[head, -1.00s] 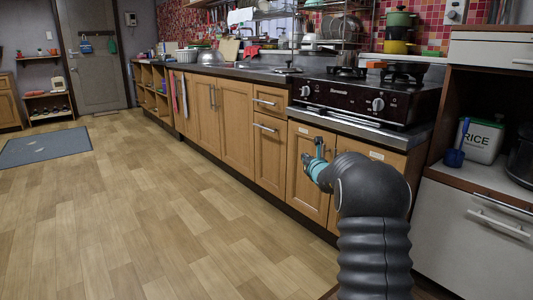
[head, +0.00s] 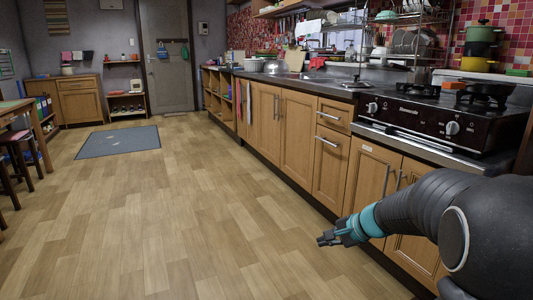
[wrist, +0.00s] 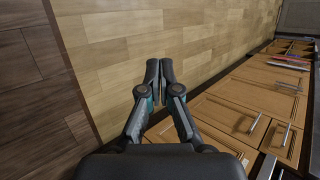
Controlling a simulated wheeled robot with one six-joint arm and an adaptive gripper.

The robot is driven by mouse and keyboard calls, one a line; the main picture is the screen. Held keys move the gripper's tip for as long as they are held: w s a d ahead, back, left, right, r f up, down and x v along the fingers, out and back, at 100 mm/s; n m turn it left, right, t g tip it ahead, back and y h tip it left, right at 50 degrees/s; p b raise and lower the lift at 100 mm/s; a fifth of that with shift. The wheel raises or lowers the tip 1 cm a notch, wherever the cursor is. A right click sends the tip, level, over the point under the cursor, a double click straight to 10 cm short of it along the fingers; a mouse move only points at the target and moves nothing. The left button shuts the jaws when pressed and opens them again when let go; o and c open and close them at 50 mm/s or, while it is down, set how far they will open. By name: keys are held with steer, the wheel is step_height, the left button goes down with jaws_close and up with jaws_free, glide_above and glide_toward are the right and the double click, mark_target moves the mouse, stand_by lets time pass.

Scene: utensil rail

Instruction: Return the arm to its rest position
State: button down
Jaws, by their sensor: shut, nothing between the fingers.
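My gripper (head: 329,240) is at the end of my dark arm, low at the right of the head view. It is in front of the wooden cabinet doors and above the floor. In the wrist view my gripper (wrist: 159,75) has its two fingers together with nothing between them. My arm comes in from the right edge of the head view and points left.
Wooden cabinets (head: 298,134) run along the right side under a counter with a black stove (head: 433,118). The wooden floor (head: 190,220) is clear in the middle. A grey mat (head: 118,142) lies farther back. A table and stool (head: 14,158) stand at the left edge.

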steer(key=s+r+n+g+h+p, duration=0.1)
steer(key=s+r+n+h+p, duration=0.2)
steer(key=s, duration=0.7)
steer(key=s+d+r+n+g+h+p, duration=0.1)
steer(key=s+r+n, duration=0.3)
steer(key=s, duration=0.5)
steer(key=s+r+n+g+h+p, duration=0.15)
steer(key=s+n, duration=0.35)
steer(key=s, duration=0.5)
steer(key=r+t, duration=0.1)
steer(key=s+a+r+p, duration=0.1)
steer(key=r, duration=0.1)
steer(key=s+r+t+p, duration=0.1)
steer(key=r, duration=0.1)
steer(key=shift+s+a+t+h, duration=0.25)
steer(key=shift+t+h, duration=0.1)
